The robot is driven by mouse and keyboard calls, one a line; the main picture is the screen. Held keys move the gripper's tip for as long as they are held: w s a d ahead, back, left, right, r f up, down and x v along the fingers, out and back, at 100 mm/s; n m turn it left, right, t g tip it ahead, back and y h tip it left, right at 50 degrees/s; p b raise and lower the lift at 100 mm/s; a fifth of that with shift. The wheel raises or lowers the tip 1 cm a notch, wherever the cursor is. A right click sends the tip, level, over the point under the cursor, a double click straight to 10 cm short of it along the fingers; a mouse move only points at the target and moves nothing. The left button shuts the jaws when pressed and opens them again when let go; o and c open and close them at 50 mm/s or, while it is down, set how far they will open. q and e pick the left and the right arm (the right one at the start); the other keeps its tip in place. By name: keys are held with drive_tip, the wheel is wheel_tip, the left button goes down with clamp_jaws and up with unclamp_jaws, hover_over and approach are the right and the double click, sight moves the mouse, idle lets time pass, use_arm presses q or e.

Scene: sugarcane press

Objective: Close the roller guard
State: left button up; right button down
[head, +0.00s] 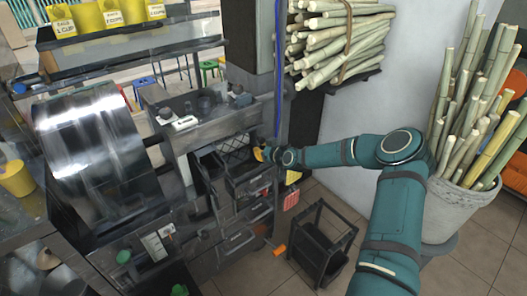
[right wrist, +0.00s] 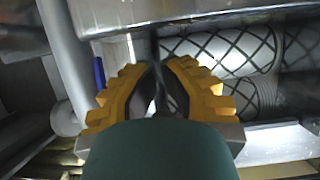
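The press (head: 232,178) stands left of centre in the head view, with crosshatched rollers (head: 234,146) in its open upper part. In the right wrist view the rollers (right wrist: 225,48) lie just beyond my fingers, under a pale metal edge (right wrist: 200,14). I cannot tell for sure which part is the roller guard. My right gripper (head: 262,152) is at the right side of the press. Its yellow fingertips (right wrist: 160,66) are close together, with a thin dark strip between or behind them. Whether they grip it is unclear. My left gripper is not in view.
A large shiny metal drum (head: 95,140) stands at the left. Cane bundles lie on a wall rack (head: 342,80), and more cane stands in a grey pot (head: 452,205) at the right. A small dark stand (head: 322,245) is on the tiled floor below my right arm.

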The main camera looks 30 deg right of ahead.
drive_tip(key=shift+w+f, duration=0.15)
drive_tip(key=shift+w, duration=0.2)
idle(0.6)
